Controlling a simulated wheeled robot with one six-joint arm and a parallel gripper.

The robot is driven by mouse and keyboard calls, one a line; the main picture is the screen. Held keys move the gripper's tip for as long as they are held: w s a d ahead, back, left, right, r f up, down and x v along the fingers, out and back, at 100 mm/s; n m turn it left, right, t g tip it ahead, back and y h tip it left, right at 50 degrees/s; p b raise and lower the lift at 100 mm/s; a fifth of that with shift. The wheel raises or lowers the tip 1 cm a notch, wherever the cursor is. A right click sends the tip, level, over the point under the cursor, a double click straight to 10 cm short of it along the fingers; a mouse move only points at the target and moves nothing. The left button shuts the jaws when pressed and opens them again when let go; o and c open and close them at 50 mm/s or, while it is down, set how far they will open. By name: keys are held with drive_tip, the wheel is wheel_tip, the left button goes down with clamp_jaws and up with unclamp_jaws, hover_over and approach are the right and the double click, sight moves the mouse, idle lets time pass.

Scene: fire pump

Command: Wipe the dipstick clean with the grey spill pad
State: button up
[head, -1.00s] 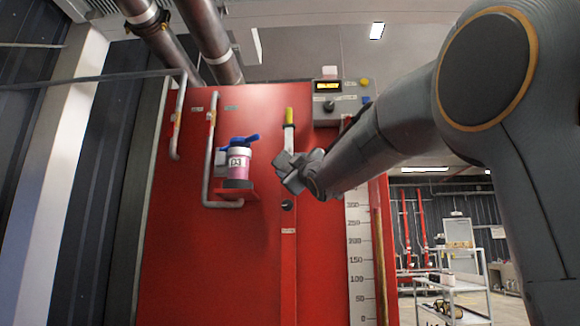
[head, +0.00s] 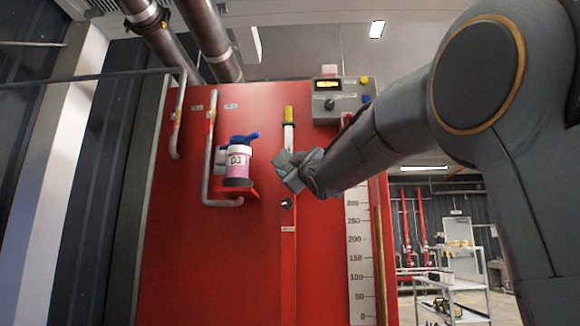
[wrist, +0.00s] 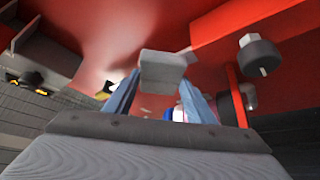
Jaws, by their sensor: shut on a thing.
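The dipstick (head: 288,133) has a yellow handle at its top and a pale shaft below. It stands upright against the red panel in the head view. My gripper (head: 290,170) is at the lower part of this shaft, from the right. It is shut on a small grey block, the grey spill pad (head: 284,162). In the wrist view the pad (wrist: 164,72) sits between the two bluish fingers, in front of the red surface. The lower end of the dipstick is hidden behind the pad and gripper. I cannot tell whether the pad touches the shaft.
A pink and white bottle (head: 237,162) with a blue top stands on a red shelf to the left, beside a grey pipe (head: 207,160). A control box (head: 340,100) is at upper right. A black knob (head: 287,203) sits below the gripper. A cart (head: 452,290) stands farther back.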

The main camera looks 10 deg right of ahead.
drive_tip(key=shift+r, duration=0.1)
drive_tip(key=shift+r+p, duration=2.8)
drive_tip(key=shift+r, duration=0.9)
drive_tip(key=shift+f, duration=0.1)
drive_tip(key=shift+s+a+b, duration=0.25)
drive_tip(key=shift+s+b, duration=0.3)
drive_tip(key=shift+s, duration=0.2)
wheel_tip(320, 180, down, 8)
drive_tip(key=b, duration=0.7)
drive_tip(key=shift+r, duration=0.3)
